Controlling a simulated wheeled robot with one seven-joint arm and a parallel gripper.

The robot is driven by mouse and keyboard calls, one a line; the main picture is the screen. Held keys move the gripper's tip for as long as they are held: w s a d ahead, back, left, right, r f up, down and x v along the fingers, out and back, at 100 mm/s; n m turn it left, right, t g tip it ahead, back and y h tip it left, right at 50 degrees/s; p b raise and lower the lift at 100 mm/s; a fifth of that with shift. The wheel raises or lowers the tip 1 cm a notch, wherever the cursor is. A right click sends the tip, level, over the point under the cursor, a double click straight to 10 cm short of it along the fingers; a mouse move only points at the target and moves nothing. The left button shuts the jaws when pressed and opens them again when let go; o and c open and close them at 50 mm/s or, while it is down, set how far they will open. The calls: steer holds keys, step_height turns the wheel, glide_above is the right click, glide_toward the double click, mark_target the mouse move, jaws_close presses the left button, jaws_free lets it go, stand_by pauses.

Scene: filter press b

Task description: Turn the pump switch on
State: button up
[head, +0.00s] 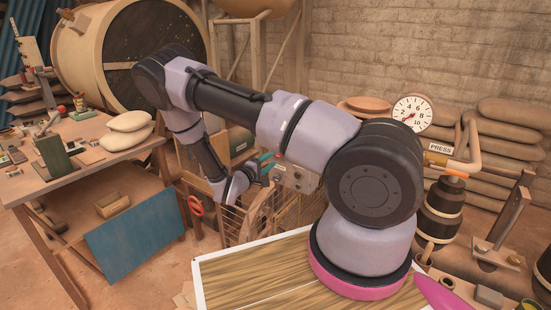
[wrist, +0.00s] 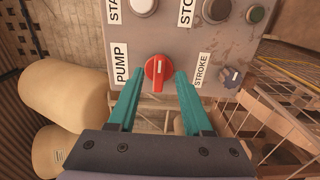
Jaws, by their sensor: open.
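The pump switch (wrist: 156,73) is a round red knob with a pale pointer mark, seen in the wrist view beside a PUMP label (wrist: 120,64). Its mark runs nearly straight up and down in that view. It sits on the grey control panel (wrist: 185,45). My gripper (wrist: 159,82) is open, with one teal finger on each side of the red knob. Nothing is held, and I cannot tell whether either finger touches the knob. In the head view the control panel (head: 298,178) is partly hidden by my arm, and the red knob cannot be made out clearly.
A dark STROKE knob (wrist: 231,77) sits right of the pump switch. Push buttons, a pale one (wrist: 144,7) and a grey one (wrist: 216,10), lie above. A pressure gauge (head: 412,113) stands at right. A workbench (head: 75,160) stands at left.

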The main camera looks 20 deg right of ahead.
steer(key=v, duration=0.7)
steer(key=s+d+r+m+g+y, duration=0.35)
steer(key=s+r+m+g, duration=0.2)
steer(key=r, duration=0.45)
steer(key=s+d+r+m+g+y, duration=0.2)
steer(key=s+r+m+g+y, duration=0.3)
steer(key=r, duration=0.5)
steer(key=s+a+r+t+y, duration=0.3)
steer(key=s+r, duration=0.4)
steer(key=r, duration=0.3)
steer(key=s+a+r+t+y, duration=0.3)
steer(key=s+r, duration=0.4)
steer(key=r, duration=0.3)
steer(key=shift+s+a+r+t+y, duration=0.15)
steer(key=shift+a+r+t+y, duration=0.2)
steer(key=shift+t+y, duration=0.7)
steer(key=shift+d, duration=0.1)
